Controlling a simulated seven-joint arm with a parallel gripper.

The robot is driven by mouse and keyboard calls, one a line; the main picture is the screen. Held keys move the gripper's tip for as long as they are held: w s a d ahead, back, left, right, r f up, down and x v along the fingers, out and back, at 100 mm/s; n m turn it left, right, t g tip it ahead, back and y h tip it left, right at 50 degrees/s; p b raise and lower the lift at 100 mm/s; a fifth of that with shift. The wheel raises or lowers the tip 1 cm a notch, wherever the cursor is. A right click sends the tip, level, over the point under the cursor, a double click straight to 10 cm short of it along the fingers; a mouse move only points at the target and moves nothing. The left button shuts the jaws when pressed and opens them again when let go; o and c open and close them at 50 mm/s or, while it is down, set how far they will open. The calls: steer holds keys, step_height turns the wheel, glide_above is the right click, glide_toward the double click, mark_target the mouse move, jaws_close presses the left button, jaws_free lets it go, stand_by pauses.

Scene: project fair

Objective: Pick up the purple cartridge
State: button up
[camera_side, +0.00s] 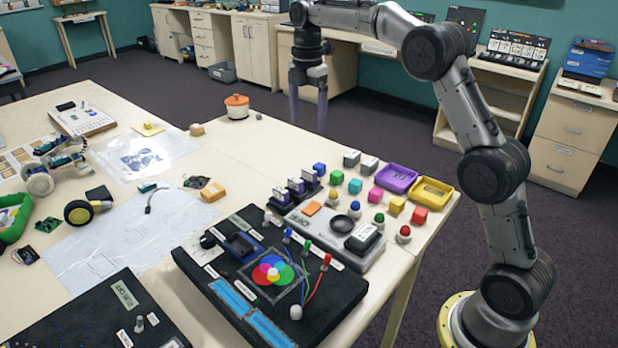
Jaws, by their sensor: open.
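Several small dark purple pieces with pale labels stand in a row in a black holder (300,200), right of the table's middle; the nearest purple cartridge (281,196) is at the front left of that row. They are too small to tell apart surely. My gripper (308,122) points down, with its two purplish-grey fingers apart and nothing between them. It is high above the far edge of the table, behind the holder and well clear of it.
Coloured cubes, knobs and a purple tray (397,178) and yellow tray (432,192) sit right of the holder. A black panel (340,290) with wires is in front. A wheeled toy and papers lie left.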

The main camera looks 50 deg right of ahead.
mark_target(309, 170)
steer(key=f, duration=1.3)
steer(key=shift+s+f, duration=0.2)
steer(key=shift+f, duration=0.2)
jaws_close()
